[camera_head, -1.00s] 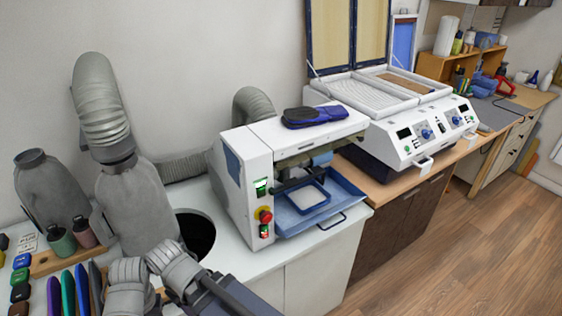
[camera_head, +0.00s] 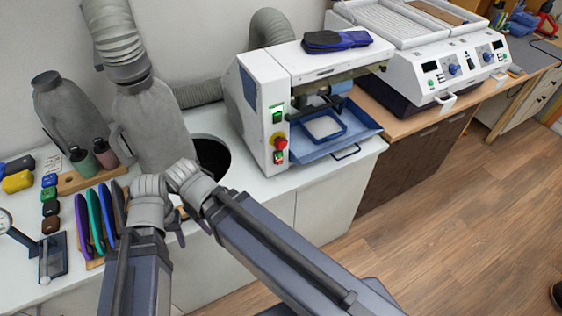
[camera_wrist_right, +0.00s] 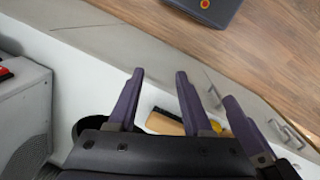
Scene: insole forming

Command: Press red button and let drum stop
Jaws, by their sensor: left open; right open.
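The white machine (camera_head: 266,66) stands on the counter. A red button (camera_head: 281,143) on a yellow base sits on its narrow front panel, between a green switch (camera_head: 278,114) and a smaller red-and-green control (camera_head: 279,157). A blue roller (camera_head: 343,87), perhaps the drum, shows partly inside; whether it turns cannot be told. My left gripper (camera_head: 186,222) is mostly hidden behind the wrists, left of the machine and apart from the button. In the right wrist view my right gripper (camera_wrist_right: 185,98) is open and empty over the counter edge. A red control (camera_wrist_right: 5,73) shows at left.
A dark round opening (camera_head: 213,157) lies in the counter left of the machine. A grey container (camera_head: 152,125) and hose stand behind my wrists. A blue tray (camera_head: 365,120) sticks out of the machine's front.

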